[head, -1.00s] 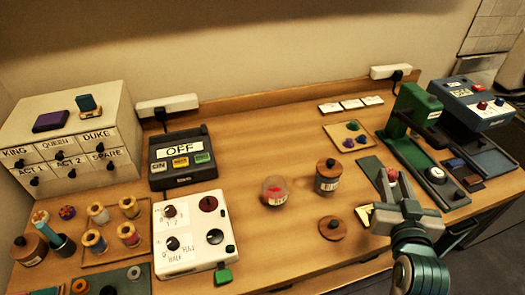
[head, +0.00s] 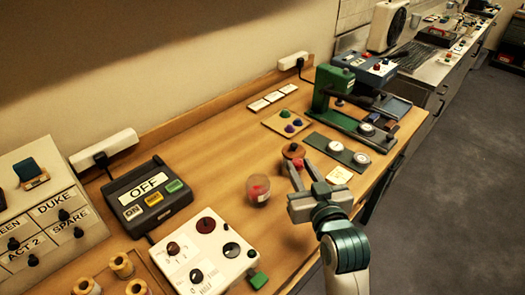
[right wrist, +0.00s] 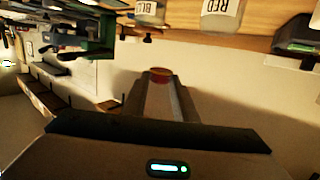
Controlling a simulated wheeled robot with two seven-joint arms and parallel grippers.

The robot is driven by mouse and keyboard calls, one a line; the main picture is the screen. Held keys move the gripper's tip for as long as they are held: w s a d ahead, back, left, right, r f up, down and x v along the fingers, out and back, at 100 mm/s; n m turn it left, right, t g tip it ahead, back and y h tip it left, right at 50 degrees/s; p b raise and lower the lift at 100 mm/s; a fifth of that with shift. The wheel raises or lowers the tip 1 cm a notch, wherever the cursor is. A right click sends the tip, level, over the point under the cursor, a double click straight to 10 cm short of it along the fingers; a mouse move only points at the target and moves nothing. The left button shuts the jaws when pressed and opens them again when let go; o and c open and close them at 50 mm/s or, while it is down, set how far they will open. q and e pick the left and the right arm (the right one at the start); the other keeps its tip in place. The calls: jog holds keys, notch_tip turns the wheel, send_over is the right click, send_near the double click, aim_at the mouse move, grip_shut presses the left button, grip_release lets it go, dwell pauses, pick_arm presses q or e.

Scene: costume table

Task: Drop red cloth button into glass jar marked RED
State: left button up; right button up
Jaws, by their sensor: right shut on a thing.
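The red cloth button (right wrist: 159,75) sits between the fingertips of my right gripper (head: 300,166), which is shut on it; the fingers also show in the right wrist view (right wrist: 160,88). The glass jar marked RED (head: 258,190) stands open on the table with red pieces inside. It is just left of my right gripper in the head view. Its RED label shows on the jar in the right wrist view (right wrist: 222,18). The gripper is beside the jar, not over its mouth. My left gripper is out of view.
A wood-lidded jar (head: 293,150) is just behind the gripper; the jar marked BLUE shows in the right wrist view (right wrist: 149,9). A white knob box (head: 205,250) and OFF panel (head: 147,192) are left. A green press (head: 330,90) stands at the back.

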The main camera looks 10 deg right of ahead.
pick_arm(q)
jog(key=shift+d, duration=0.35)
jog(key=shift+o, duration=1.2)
pick_arm(e)
jog(key=shift+d, duration=0.1)
pick_arm(q)
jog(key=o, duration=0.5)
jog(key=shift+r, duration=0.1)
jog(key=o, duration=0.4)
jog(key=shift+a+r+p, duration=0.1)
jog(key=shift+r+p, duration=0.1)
jog(key=shift+p, duration=0.1)
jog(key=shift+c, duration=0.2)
pick_arm(e)
jog(key=shift+w+a+r, duration=0.2)
jog(key=shift+a+r, duration=0.05)
jog(key=shift+a, duration=0.05)
pick_arm(q)
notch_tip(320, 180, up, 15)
jog(key=p, duration=1.5)
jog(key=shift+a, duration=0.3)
pick_arm(e)
jog(key=w+a+r+n+g+y, duration=0.2)
jog(key=w+a+r+n+y, duration=0.1)
jog(key=y, duration=0.6)
jog(key=w+a+n, duration=0.1)
jog(key=a+n, duration=0.1)
jog(key=n, duration=0.1)
jog(key=shift+w+a+n+g, duration=0.3)
jog(key=shift+w+g, duration=0.1)
